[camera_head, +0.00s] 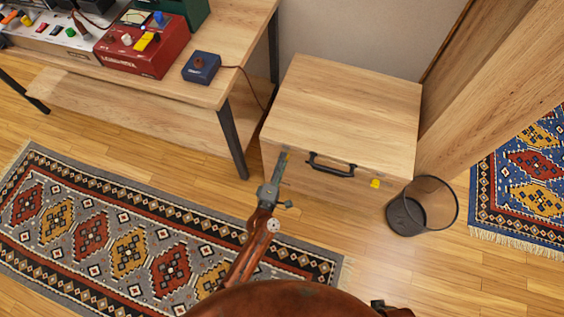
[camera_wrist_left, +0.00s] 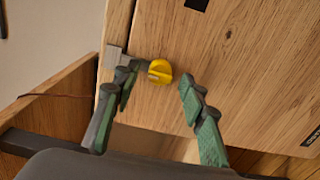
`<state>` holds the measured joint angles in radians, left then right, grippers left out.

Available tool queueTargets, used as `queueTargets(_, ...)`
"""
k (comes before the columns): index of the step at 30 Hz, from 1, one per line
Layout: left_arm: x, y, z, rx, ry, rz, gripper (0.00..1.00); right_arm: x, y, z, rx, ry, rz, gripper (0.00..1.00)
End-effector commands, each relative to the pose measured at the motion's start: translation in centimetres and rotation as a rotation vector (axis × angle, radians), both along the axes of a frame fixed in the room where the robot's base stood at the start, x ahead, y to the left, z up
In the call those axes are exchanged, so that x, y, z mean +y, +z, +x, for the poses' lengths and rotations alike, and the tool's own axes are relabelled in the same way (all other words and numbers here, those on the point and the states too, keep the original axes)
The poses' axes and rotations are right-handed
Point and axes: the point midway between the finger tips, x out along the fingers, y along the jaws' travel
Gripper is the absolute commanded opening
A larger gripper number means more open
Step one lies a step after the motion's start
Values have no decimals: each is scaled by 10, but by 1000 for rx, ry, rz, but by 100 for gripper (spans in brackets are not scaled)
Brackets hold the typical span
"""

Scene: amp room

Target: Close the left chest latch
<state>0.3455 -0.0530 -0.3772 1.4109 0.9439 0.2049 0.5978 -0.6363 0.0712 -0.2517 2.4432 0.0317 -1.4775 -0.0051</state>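The wooden chest (camera_head: 345,100) stands against the wall with its lid down and a black handle (camera_head: 331,165) on its front. The yellow left latch (camera_wrist_left: 159,71) shows in the left wrist view on the chest's front; in the head view my gripper mostly hides it. My left gripper (camera_head: 283,160) is at the front's left end. In the left wrist view its green-padded fingers (camera_wrist_left: 158,78) are apart, one on each side of the latch, with nothing clearly gripped. A dark bit at the bottom edge may be my right gripper (camera_head: 379,304); its fingers cannot be made out.
A second yellow latch (camera_head: 375,184) is on the chest's right. A dark wire bin (camera_head: 408,216) stands beside it. A wooden table (camera_head: 236,70) with electronic boxes is at the left, its dark leg (camera_head: 233,140) close to the chest. A patterned rug (camera_head: 130,235) lies in front.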

Motion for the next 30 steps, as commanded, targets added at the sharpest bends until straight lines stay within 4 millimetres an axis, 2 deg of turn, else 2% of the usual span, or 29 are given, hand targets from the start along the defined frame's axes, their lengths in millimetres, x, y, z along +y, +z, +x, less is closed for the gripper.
queueTargets(5,0,0,-2,0,0,0,39,0,-1,-1,2,-1,1,0)
queueTargets(8,3,-1,-9,1,0,-1,39,0,0,-1,1,-1,1,0)
queueTargets(21,30,-1,-90,2,1,2,39,0,0,0,0,0,0,0)
queueTargets(25,35,0,-105,1,0,0,39,0,0,0,0,0,0,0)
queueTargets(30,38,0,-114,0,0,1,39,0,0,0,0,0,-1,0)
